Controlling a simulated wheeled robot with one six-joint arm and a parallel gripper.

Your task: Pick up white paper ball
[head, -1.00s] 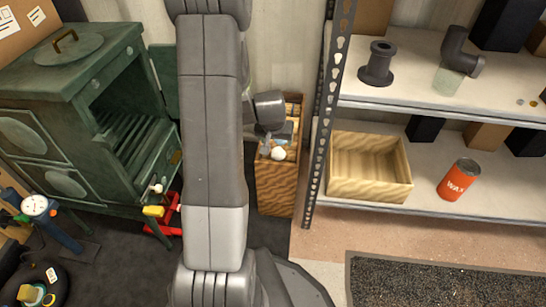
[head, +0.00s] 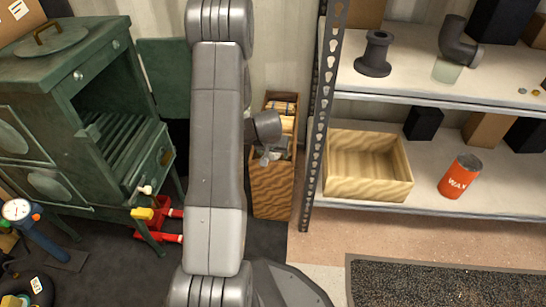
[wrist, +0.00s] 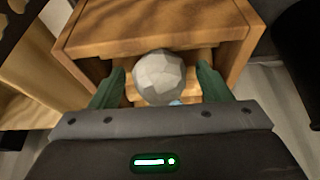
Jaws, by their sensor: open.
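The white paper ball (wrist: 159,77) is a faceted, crumpled ball near the middle of the wrist view. It sits at the open top of a wooden box with shelves or slats inside. My gripper (wrist: 161,82) is open, with one green finger on each side of the ball. A gap seems to show on both sides, wider on the right. In the head view my gripper (head: 270,155) is small and low over the wooden box (head: 271,193), and the ball is hidden there by my arm and gripper.
Right of the box stands a metal shelf upright (head: 319,120). The shelf holds an empty wooden tray (head: 367,190), an orange can (head: 460,176) and dark pipe parts (head: 374,55). A green stove (head: 75,110) stands at left, with a red item (head: 168,222) on the floor beside it.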

